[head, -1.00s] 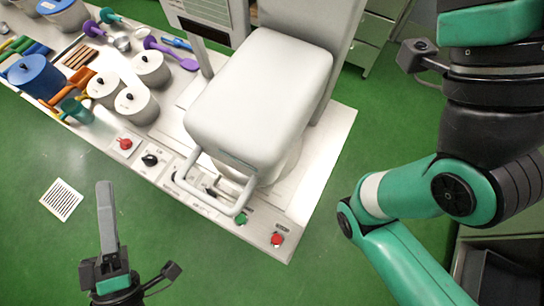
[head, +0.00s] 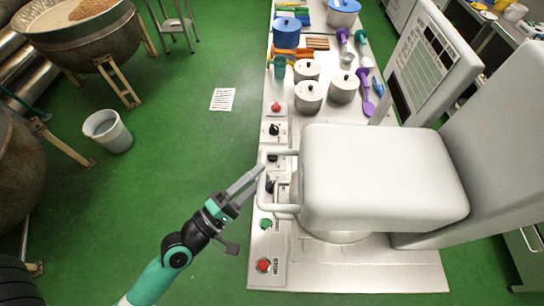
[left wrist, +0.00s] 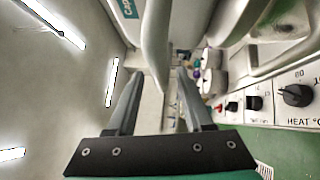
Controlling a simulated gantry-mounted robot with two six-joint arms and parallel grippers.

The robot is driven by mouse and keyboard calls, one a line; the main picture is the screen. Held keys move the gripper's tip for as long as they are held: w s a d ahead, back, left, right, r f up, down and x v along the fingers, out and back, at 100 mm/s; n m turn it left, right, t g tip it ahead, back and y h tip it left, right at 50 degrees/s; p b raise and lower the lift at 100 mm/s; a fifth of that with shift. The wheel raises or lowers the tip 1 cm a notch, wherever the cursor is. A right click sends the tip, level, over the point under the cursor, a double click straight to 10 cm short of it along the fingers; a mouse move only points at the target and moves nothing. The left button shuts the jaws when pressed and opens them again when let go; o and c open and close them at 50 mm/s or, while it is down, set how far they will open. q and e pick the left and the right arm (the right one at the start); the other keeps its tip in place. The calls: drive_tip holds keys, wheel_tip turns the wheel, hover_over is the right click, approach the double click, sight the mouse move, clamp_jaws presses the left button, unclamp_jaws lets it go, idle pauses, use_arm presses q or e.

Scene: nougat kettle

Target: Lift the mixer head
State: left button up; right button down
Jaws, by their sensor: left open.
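The mixer head (head: 385,175) is a big white rounded block, lowered over its base in the head view. A pale U-shaped handle (head: 280,208) sticks out from its left end. My left gripper (head: 259,173) is open, with its fingertips at the handle's outer bar. In the left wrist view, the pale bar of the handle (left wrist: 155,45) shows between the tips of my open left gripper (left wrist: 158,73). I cannot tell whether the fingers touch it. My right gripper is out of view.
The metal table (head: 370,278) has a green button (head: 266,224), a red button (head: 263,265) and dark knobs near the handle. Lidded pots (head: 309,96) and utensils stand at the far end. A grey bucket (head: 108,131) stands on the open green floor.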

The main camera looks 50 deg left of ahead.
use_arm(q)
drive_tip(key=w+p, duration=0.1)
drive_tip(key=w, duration=0.3)
drive_tip(key=shift+w+r, duration=0.2)
drive_tip(key=shift+c, duration=0.4)
clamp_jaws()
idle(0.9)
